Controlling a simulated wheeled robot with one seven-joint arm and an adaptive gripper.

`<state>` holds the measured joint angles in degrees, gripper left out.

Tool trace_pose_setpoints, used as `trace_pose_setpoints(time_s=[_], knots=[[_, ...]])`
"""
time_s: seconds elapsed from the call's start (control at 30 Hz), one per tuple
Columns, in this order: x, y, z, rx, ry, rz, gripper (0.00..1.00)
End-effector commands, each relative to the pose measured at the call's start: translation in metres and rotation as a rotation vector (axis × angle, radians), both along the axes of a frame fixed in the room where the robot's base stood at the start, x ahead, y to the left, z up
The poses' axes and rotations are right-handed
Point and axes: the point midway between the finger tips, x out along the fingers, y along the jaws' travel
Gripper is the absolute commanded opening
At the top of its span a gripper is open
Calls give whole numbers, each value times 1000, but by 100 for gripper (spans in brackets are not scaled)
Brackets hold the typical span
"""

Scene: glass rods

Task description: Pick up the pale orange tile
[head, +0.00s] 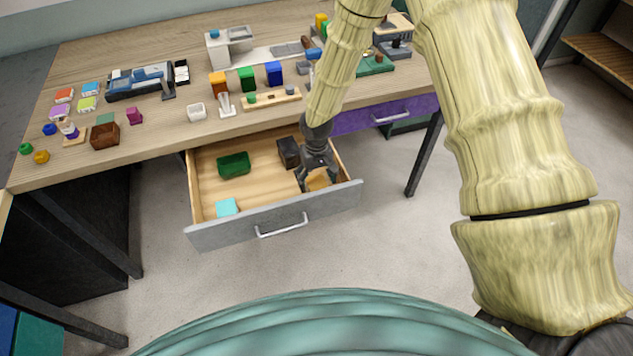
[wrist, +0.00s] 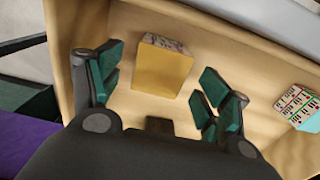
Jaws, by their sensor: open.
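The pale orange tile (head: 318,180) lies in the open drawer (head: 265,223), near its front right corner. In the wrist view the tile (wrist: 163,68) shows a plain orange top and a speckled edge. My gripper (head: 312,178) is inside the drawer area, over the tile, and partly hides it in the head view. In the wrist view my gripper (wrist: 156,75) has its green-padded fingers apart, one on each side of the tile. Gaps show between the pads and the tile, and nothing is held.
The drawer also holds a green tray (head: 233,164), a cyan block (head: 227,207) and a dark box (head: 288,152) close behind my gripper. The drawer walls are near on the right and front. The desk (head: 165,120) above carries many small objects.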

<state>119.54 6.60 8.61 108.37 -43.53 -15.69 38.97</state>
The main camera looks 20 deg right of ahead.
Motion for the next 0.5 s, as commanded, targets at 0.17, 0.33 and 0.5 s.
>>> trace_pose_setpoints(time_s=[0.17, 0.33, 0.5], knots=[[0, 0, -7, 0, 0, -1, 77], [0, 0, -8, 0, 0, -1, 77], [0, 0, -8, 0, 0, -1, 57]])
